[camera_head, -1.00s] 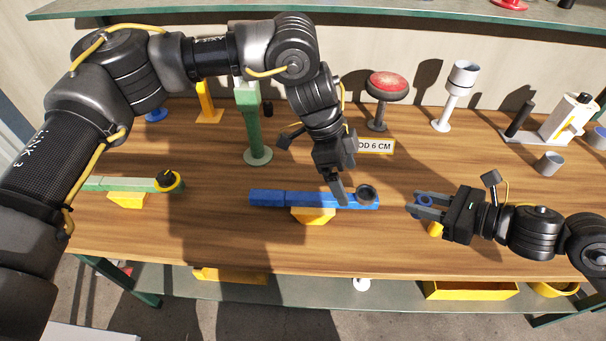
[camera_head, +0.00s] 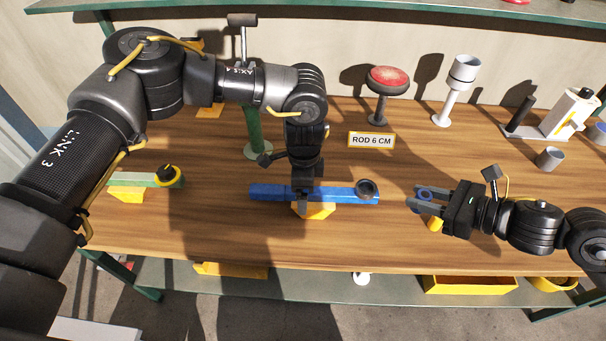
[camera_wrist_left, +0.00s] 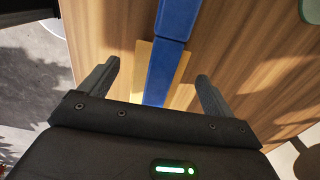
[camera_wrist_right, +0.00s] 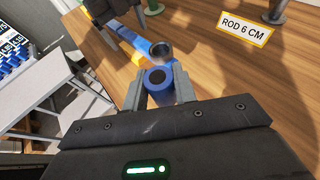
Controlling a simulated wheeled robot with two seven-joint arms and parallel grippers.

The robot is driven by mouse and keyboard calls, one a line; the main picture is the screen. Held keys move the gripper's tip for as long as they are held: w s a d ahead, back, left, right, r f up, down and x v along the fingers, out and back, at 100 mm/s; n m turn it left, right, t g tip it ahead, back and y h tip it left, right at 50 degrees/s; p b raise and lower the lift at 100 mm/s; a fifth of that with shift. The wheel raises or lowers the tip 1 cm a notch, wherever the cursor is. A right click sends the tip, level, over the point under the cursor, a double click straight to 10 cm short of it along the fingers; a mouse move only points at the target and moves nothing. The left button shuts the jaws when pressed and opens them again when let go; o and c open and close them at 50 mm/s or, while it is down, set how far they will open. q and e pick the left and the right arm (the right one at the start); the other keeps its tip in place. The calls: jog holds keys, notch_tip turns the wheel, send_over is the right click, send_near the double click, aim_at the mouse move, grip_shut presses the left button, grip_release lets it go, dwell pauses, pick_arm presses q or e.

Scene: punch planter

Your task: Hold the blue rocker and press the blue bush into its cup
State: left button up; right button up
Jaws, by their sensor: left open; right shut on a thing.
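The blue rocker (camera_head: 270,191) lies across a yellow base (camera_head: 318,211) at the middle of the table, with a dark round cup (camera_head: 367,188) at its right end. My left gripper (camera_head: 303,204) points down over the rocker's middle. It is open, and in the left wrist view the blue rocker (camera_wrist_left: 172,50) runs between its spread fingers. Whether the fingers touch it I cannot tell. My right gripper (camera_head: 420,196) is shut on the blue bush (camera_head: 425,194), a short ring with a dark hole that also shows in the right wrist view (camera_wrist_right: 158,80). It holds the bush right of the cup, apart from it.
A green rocker (camera_head: 130,181) with a yellow-ringed cup lies at the left. A sign (camera_head: 371,140), a red-topped stand (camera_head: 388,80), a white stand (camera_head: 460,75) and a grey cup (camera_head: 549,158) stand behind. A yellow piece (camera_head: 434,222) shows below my right gripper.

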pick_arm(q)
jog(key=shift+f, duration=2.75)
jog(key=c, duration=1.7)
jog(key=o, duration=1.6)
jog(key=shift+o, duration=0.2)
jog(key=shift+c, duration=0.5)
jog(key=c, duration=1.2)
